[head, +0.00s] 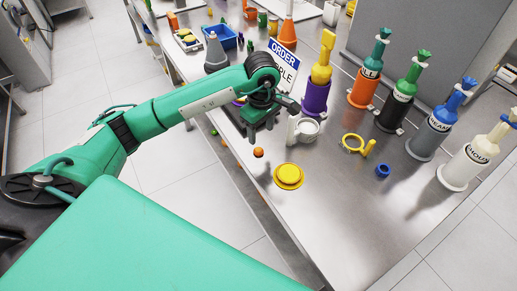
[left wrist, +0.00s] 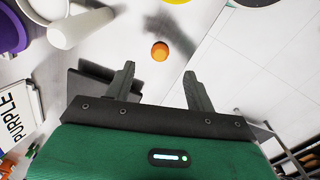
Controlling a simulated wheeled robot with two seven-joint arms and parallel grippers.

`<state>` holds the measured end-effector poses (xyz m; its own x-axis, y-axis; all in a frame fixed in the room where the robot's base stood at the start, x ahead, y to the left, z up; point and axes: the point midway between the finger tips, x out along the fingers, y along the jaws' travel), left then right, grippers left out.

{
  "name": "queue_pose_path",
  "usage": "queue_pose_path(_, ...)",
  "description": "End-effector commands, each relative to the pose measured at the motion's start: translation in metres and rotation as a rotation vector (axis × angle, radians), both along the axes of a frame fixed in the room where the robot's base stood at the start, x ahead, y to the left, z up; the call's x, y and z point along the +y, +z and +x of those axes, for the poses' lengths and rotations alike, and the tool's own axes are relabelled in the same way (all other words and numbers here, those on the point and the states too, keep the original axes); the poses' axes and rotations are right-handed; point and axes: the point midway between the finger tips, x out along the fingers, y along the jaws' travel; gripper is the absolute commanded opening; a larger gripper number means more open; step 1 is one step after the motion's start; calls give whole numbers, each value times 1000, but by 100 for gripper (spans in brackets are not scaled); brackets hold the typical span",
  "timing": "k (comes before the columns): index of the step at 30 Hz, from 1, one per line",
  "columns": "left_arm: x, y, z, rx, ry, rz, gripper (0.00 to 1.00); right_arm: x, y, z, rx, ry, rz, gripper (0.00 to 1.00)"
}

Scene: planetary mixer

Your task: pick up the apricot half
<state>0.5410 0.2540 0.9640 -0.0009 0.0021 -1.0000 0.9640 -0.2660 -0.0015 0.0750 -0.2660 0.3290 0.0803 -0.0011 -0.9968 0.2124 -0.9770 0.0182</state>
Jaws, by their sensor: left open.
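The apricot half (head: 259,153) is a small orange piece near the left edge of the steel table. It also shows in the left wrist view (left wrist: 159,51), just beyond the fingertips and in line with the gap between them. My left gripper (head: 262,132) is open and empty, with its fingers pointing down beside the apricot half. Its two fingers stand apart in the left wrist view (left wrist: 159,68). Nothing lies between them, and they do not appear to touch the apricot half. My right gripper is not in view.
A yellow round item (head: 288,176) lies near the apricot half. A grey-white cup (head: 307,130), a yellow ring (head: 352,142) and a small blue ring (head: 383,170) are to the right. An order sign (head: 284,62) stands behind my gripper.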

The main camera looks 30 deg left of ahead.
Motion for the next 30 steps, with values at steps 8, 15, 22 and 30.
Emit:
queue_pose_path(8, 0, -29, 0, 0, 0, -1, 55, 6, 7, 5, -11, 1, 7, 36)
queue_pose_path(15, 6, -49, 0, 5, 2, -3, 55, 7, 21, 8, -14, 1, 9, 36)
queue_pose_path(22, 9, -77, 0, 2, 0, -3, 55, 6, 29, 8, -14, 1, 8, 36)
queue_pose_path(30, 9, -81, 1, -1, -1, -1, 55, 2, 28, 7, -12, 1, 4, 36)
